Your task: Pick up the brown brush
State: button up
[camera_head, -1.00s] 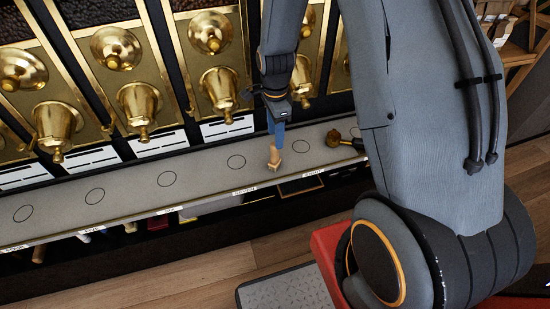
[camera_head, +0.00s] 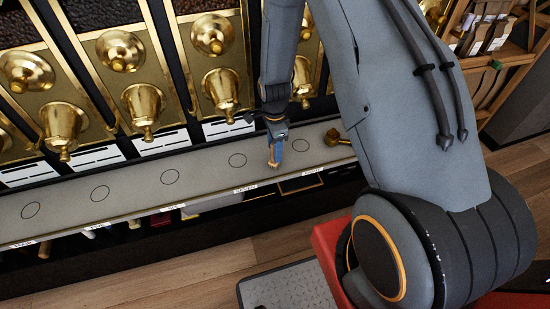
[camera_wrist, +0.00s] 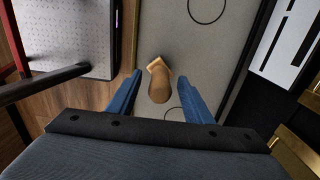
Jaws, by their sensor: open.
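The brown brush (camera_wrist: 160,85) stands on the grey shelf (camera_wrist: 200,55), with a rounded tan handle and a squarer pale end showing in the wrist view. It lies between the two blue fingers of my gripper (camera_wrist: 158,78), with a visible gap on each side. In the head view, only a small tan part of the brush (camera_head: 274,164) shows under my gripper (camera_head: 276,152). The fingers hide the rest. My gripper is open, pointing down around the brush.
A row of brass dispensers (camera_head: 144,103) hangs behind the shelf. Printed circles mark the shelf, which is clear to the left. Wood floor lies in front.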

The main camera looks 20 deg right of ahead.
grip_shut()
jog(key=shift+r, duration=0.15)
dwell(0.4)
notch_tip(320, 180, up, 10)
jog(key=shift+f+b, duration=0.1)
jog(key=shift+b, duration=1.05)
jog(key=c, duration=0.7)
grip_release()
grip_shut()
jog(key=shift+f, duration=0.1)
